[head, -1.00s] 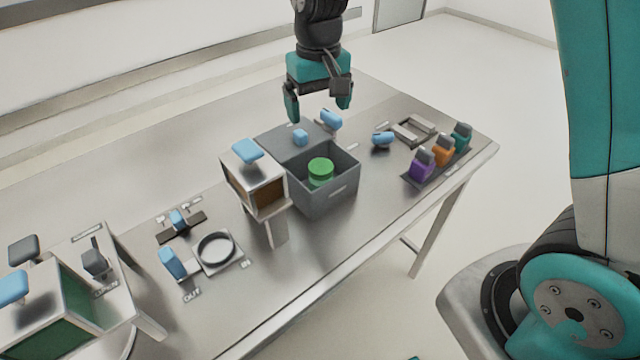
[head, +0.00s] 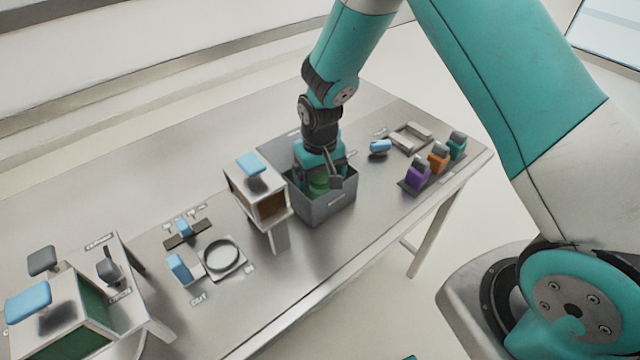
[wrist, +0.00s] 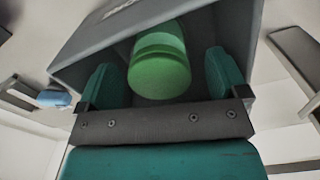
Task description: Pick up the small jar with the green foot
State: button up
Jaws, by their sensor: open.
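A green round jar (head: 319,184) stands inside the grey open bin (head: 327,210). In the wrist view the jar (wrist: 160,68) shows a wider green part and a narrower band; I cannot tell a separate foot. My gripper (head: 320,172) reaches down into the bin from above. In the wrist view the two teal fingers of my gripper (wrist: 162,80) are open, one on each side of the jar, with a gap on both sides. The bin's walls (wrist: 238,30) are close outside the fingers. My gripper partly hides the jar in the head view.
A box with a blue handle (head: 252,178) stands just left of the bin. On the right, a dark tray (head: 408,189) holds purple, orange and teal blocks with grey tops. A round ring fixture (head: 222,255) lies at front left. Bare tabletop is in front of the bin.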

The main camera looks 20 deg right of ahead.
jog(key=shift+f, duration=1.05)
jog(key=c, duration=1.1)
jog(key=shift+o, duration=0.2)
jog(key=shift+r, duration=0.1)
